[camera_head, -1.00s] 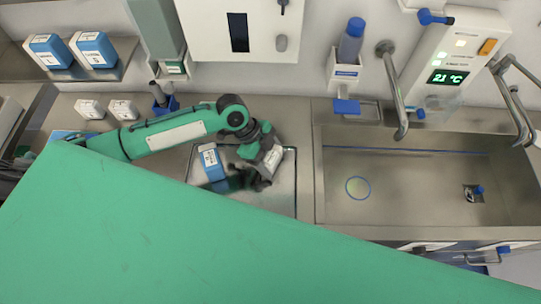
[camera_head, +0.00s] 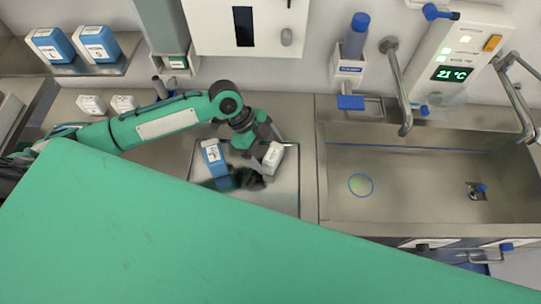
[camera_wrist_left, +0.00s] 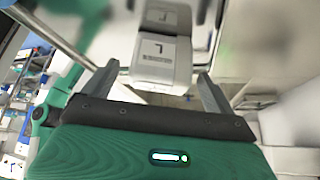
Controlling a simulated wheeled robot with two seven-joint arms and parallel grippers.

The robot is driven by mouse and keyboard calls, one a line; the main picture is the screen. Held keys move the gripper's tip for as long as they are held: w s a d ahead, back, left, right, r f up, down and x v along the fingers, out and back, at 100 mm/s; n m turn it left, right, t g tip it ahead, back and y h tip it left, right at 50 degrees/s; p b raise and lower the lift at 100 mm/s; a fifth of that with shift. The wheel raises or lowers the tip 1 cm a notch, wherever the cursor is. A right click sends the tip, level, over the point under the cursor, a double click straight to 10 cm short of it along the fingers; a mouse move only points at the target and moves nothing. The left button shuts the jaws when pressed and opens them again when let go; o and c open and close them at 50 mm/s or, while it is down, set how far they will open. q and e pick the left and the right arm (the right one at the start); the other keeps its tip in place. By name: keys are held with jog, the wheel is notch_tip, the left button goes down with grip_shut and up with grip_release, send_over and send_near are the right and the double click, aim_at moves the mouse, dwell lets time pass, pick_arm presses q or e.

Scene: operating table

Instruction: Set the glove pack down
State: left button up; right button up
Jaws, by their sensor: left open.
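A grey-white glove pack (camera_head: 273,155) stands at the right side of the metal tray (camera_head: 286,197) in the head view. In the left wrist view the pack (camera_wrist_left: 163,62), with a dark letter on its white label, shows ahead between my fingers. My left gripper (camera_head: 258,168) is open beside the pack, its two fingers (camera_wrist_left: 155,86) spread to either side of it. I cannot tell whether a finger still touches it. A blue-and-white pack (camera_head: 214,160) stands on the left part of the tray. My right gripper is not in view.
A steel sink (camera_head: 420,180) lies to the right. Two small white boxes (camera_head: 107,104) are on the counter at left, behind my arm. Two blue-and-white packs (camera_head: 72,45) sit on the wall shelf. A green surface (camera_head: 150,240) hides the near part of the tray.

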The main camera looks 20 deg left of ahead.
pick_arm(q)
jog(key=b+v, duration=0.1)
jog(key=v, duration=0.8)
jog(key=shift+b, duration=0.4)
